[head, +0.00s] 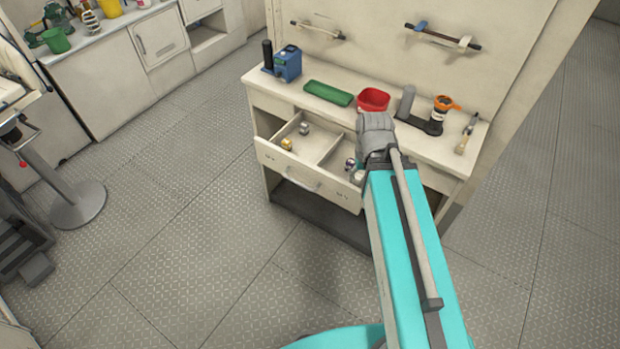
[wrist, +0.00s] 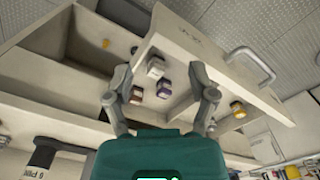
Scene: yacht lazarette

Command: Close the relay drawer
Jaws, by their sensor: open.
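The relay drawer (head: 330,191) is pulled out of the cream workbench cabinet in the head view, with a bar handle (head: 300,180) on its front. A divider splits it. A yellow block (head: 287,144) and a grey block (head: 304,129) lie in the left compartment. My arm covers part of the right side. In the wrist view my gripper (wrist: 163,82) is open, its fingers apart over the drawer. Contact cannot be told.
A round-based stand (head: 78,205) is at left. The floor before the drawer is clear.

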